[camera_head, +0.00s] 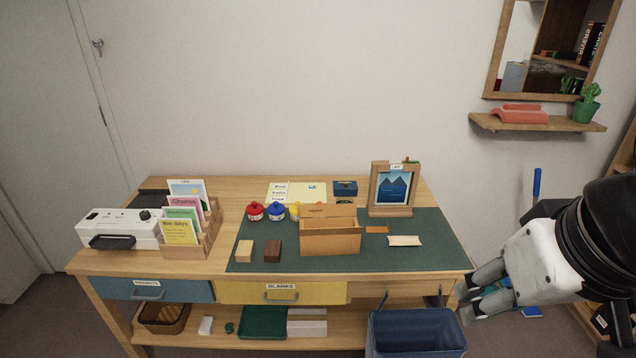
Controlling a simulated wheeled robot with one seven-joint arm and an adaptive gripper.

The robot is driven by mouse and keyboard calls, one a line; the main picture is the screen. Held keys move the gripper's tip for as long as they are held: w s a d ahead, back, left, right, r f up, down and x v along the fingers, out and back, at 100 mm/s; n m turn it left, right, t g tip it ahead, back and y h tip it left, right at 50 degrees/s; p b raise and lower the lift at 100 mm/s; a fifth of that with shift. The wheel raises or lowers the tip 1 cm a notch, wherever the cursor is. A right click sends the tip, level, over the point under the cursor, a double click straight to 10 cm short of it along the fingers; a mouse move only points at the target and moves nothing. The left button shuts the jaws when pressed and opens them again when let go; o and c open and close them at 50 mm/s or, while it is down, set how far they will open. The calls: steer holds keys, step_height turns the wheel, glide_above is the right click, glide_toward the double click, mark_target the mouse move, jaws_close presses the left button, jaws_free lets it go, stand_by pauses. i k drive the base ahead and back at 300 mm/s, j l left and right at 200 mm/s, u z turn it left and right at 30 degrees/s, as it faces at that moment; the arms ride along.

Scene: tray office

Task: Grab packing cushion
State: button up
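A small cream-white, flat, pillow-like piece (405,240), which looks like the packing cushion, lies on the right part of the dark green mat (440,255) on the wooden desk. It lies apart from the things around it, and nothing covers it. My gripper (466,303) is at the right, in front of the desk's right end, to the right of and lower in the picture than the cushion. Its two fingers are apart with a gap between them, and it holds nothing that I can make out.
An open cardboard box (330,238) stands left of the cushion, with an orange strip (377,229) between them. A picture frame (392,188) stands behind. Wooden blocks (272,250) and paint pots (255,211) are further left. A blue bin (415,335) stands below the desk's front right edge.

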mark_target(399, 240)
steer(key=i+j+z, duration=0.6)
steer(key=j, duration=0.3)
steer(key=i, duration=0.05)
